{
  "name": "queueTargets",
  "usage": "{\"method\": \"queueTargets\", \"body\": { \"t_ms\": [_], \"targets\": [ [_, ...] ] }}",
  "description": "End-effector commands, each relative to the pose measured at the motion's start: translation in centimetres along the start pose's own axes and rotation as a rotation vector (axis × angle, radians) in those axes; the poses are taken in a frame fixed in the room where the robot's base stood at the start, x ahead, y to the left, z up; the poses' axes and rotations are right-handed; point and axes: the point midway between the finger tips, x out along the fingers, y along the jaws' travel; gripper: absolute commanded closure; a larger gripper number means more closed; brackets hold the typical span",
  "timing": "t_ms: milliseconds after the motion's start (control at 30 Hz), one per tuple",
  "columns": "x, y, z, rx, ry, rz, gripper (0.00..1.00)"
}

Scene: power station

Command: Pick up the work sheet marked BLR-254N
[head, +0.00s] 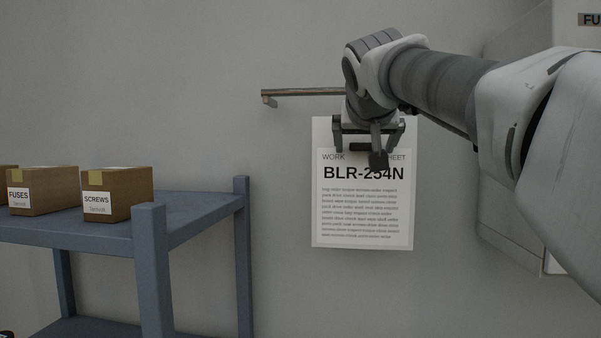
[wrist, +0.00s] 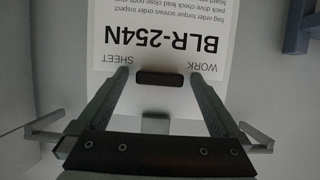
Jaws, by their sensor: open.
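The work sheet marked BLR-254N (head: 362,215) is a white page hanging upright against the grey wall, below a thin metal rail. It also shows upside down in the wrist view (wrist: 200,50). My gripper (head: 378,150) is in front of the top part of the sheet and hides some of its heading. In the wrist view my gripper (wrist: 155,90) has its two fingers apart, with the sheet's top part beyond and between them. I cannot tell whether the fingers touch the sheet.
The metal rail (head: 300,93) sticks out along the wall at the sheet's upper left. A blue-grey shelf table (head: 110,232) at left bears a FUSES box (head: 42,190) and a SCREWS box (head: 117,192). A pale cabinet (head: 508,225) stands at right, partly behind my arm.

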Motion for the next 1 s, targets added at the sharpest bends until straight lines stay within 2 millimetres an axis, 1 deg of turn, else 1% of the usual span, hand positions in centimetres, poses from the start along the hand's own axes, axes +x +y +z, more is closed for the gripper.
{"method": "queueTargets", "body": {
  "t_ms": [200,267,300,467,500,567,700,767,1000],
  "targets": [
    [0.11,0.03,0.02,0.0,0.001,0.0,0.0],
    [0.1,0.03,0.01,0.0,0.001,0.0,0.11],
    [0.09,0.03,0.01,0.0,0.001,0.0,0.18],
    [0.07,0.03,0.0,0.0,0.001,0.0,0.47],
    [0.07,0.03,0.0,0.0,0.001,0.0,0.54],
    [0.06,0.03,-0.01,0.0,0.001,0.0,0.65],
    [0.05,0.03,-0.01,0.0,0.001,0.0,0.9],
    [0.05,0.03,-0.01,0.0,0.001,0.0,1.0],
    [-0.02,0.04,-0.12,0.001,0.004,0.0,1.0]
  ]
}}
